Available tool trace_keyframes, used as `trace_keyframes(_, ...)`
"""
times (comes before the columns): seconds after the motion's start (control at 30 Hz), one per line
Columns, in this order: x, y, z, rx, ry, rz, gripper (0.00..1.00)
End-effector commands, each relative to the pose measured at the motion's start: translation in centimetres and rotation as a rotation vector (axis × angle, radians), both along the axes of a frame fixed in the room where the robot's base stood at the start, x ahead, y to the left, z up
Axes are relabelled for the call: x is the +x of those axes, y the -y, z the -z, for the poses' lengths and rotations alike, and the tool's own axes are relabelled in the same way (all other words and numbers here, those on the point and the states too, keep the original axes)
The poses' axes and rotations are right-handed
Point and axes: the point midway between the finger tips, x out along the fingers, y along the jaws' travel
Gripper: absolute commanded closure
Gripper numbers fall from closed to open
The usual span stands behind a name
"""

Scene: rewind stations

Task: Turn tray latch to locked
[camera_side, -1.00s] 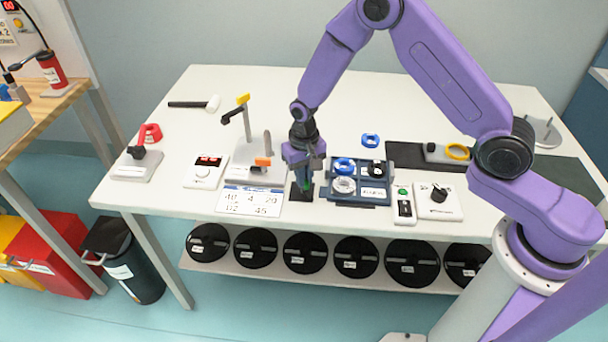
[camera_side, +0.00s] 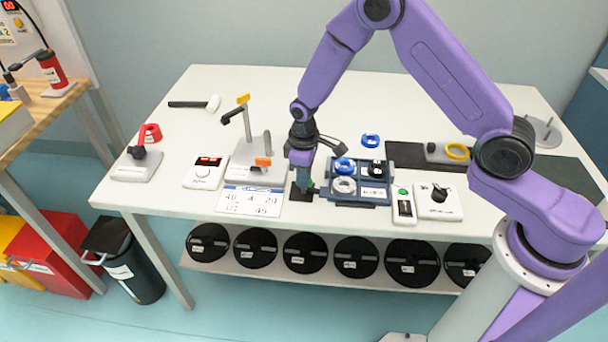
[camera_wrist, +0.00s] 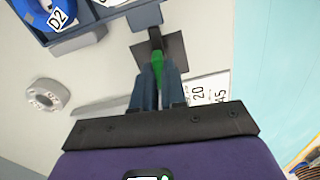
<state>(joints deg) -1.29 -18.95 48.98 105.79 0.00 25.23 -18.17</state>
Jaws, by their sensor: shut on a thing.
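The tray latch is a small green handle (camera_wrist: 157,66) on a dark square plate (camera_wrist: 175,48) beside the tray. In the side view, the plate (camera_side: 299,193) lies just left of the blue-grey tray (camera_side: 350,203), and only a little green shows. My gripper (camera_side: 304,184) points down over the plate. In the wrist view, my gripper's fingers (camera_wrist: 159,72) are closed around the green handle. Part of the handle is hidden between them. A blue-grey block (camera_wrist: 145,17) juts from the tray's edge towards the latch.
The tray holds blue, white and dark round spools. A printed card (camera_side: 250,202) and a metal stand (camera_side: 247,155) are to the left. A switch box (camera_side: 404,211) and a knob box (camera_side: 448,210) are to the right.

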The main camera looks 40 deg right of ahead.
Motion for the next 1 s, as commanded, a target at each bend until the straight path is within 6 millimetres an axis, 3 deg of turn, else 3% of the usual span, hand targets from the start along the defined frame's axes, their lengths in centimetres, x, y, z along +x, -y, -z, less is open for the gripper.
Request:
trace_keyframes(0.3,-0.01,0.0,-0.06,-0.001,-0.001,-0.113,1.0)
trace_keyframes(0.83,-0.01,0.01,-0.06,-0.001,-0.001,-0.135,1.0)
trace_keyframes(0.87,-0.02,0.01,-0.06,-0.001,-0.001,-0.135,0.79)
trace_keyframes(0.9,-0.02,0.01,-0.06,-0.001,-0.001,-0.134,0.66)
trace_keyframes(1.0,-0.01,0.01,-0.04,-0.001,-0.001,-0.133,0.63)
